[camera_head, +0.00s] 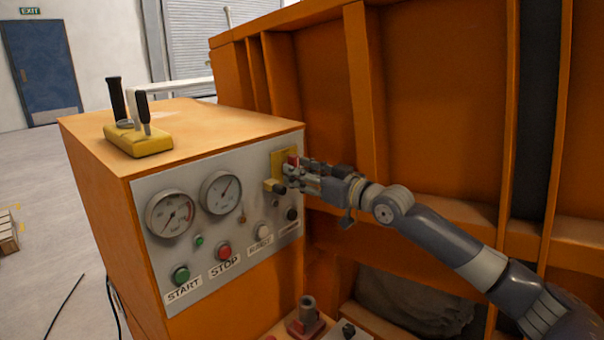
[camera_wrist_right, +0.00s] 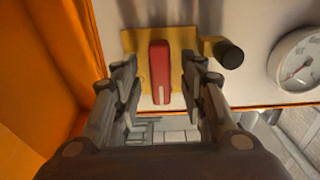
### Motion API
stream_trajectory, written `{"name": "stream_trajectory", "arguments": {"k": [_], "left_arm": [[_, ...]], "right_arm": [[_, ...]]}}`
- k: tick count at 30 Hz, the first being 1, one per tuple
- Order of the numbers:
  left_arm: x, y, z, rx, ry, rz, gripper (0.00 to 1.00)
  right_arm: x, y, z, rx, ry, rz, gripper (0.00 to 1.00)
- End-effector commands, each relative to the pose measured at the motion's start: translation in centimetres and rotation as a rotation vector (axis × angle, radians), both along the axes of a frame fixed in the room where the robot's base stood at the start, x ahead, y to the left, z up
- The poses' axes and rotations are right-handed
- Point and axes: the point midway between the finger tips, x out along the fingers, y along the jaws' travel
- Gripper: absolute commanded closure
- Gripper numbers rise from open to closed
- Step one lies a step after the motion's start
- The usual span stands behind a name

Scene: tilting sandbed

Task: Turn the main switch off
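The main switch is a red handle (camera_wrist_right: 159,72) on a yellow plate (camera_wrist_right: 133,68) at the right of the grey control panel (camera_head: 158,262). In the head view the red handle (camera_head: 293,160) shows only in part, behind my right gripper (camera_head: 300,174). In the right wrist view the right gripper (camera_wrist_right: 160,75) is open, with one finger on each side of the handle and a visible gap on both sides. A yellow piece with a black knob (camera_wrist_right: 230,53) sticks out beside the plate. My left gripper is not in view.
The panel also carries two gauges (camera_head: 172,213), a green START button (camera_head: 181,274), a red STOP button (camera_head: 224,251) and a white button (camera_head: 262,231). A yellow lever block (camera_head: 139,140) sits on the orange cabinet (camera_head: 195,115). The ribbed orange wall (camera_head: 430,100) stands close on the right.

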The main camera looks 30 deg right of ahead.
Motion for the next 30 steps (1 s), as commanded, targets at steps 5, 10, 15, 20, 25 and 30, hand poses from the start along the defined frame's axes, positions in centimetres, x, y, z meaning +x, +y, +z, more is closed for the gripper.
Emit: {"name": "stream_trajectory", "arguments": {"k": [5,10,15,20,25,30], "left_arm": [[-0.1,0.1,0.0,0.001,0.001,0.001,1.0],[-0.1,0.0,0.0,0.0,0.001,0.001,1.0],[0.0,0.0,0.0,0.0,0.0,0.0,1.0],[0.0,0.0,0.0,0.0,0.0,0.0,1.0],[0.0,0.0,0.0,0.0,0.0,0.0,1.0],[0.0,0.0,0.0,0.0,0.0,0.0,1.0]], "right_arm": [[-0.3,-0.2,0.0,0.001,-0.001,-0.001,0.62],[-2.0,-0.8,-0.1,-0.003,0.001,-0.002,0.62],[-4.3,-1.6,-0.2,-0.004,0.004,-0.002,0.62],[-5.7,-2.2,-0.2,-0.001,0.004,-0.004,0.62],[-6.7,-2.5,-0.1,-0.001,0.002,-0.002,0.62],[-7.0,-2.5,0.0,0.0,0.0,0.0,0.62]]}}
